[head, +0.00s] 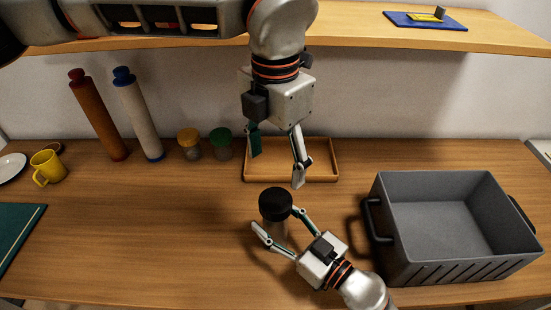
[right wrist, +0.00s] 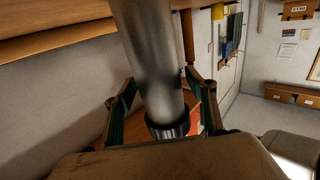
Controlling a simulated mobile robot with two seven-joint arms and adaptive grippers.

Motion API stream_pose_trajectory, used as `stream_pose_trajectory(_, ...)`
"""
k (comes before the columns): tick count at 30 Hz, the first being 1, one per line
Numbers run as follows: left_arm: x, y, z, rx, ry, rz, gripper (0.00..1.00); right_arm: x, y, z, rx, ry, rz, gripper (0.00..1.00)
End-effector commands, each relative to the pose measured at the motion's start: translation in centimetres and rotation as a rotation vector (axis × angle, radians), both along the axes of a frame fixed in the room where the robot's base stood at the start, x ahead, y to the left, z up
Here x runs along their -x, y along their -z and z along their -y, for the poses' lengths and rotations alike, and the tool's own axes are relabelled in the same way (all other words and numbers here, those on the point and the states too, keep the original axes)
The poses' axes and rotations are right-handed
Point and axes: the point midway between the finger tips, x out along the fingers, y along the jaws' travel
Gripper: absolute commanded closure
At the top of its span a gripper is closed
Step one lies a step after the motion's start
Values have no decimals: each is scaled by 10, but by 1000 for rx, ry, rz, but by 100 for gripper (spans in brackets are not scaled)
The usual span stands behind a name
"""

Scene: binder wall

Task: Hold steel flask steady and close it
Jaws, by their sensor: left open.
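The steel flask (head: 278,236) stands upright on the table, with a wide black lid (head: 276,204) on its top end. I cannot tell whether the lid is tight. My right gripper (head: 276,221) is open, with its fingers on either side of the flask body. In the right wrist view, the steel cylinder (right wrist: 150,60) runs between the open fingers, with small gaps beside it and a dark band at its lower end. My left gripper (head: 276,172) is open and empty, pointing down, above and behind the lid and in front of the wooden tray.
The wooden tray (head: 325,178) lies behind the flask. A grey crate (head: 400,262) stands at the right. Two jars (head: 190,148), two tall bottles (head: 138,115) and a yellow mug (head: 46,165) are at the back left. A shelf (head: 350,34) overhangs the back. The table's left middle is clear.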

Motion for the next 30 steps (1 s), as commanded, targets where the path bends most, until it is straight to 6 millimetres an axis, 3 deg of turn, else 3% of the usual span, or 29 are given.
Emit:
stream_pose_trajectory(13, 0, 0, 0, 0, 0, 0, 32, 6, 1, 7, 1, 0, -1, 43)
stream_pose_trajectory(30, 0, 0, 0, 0, 0, 0, 32, 74, 1, 73, 0, 1, -6, 43)
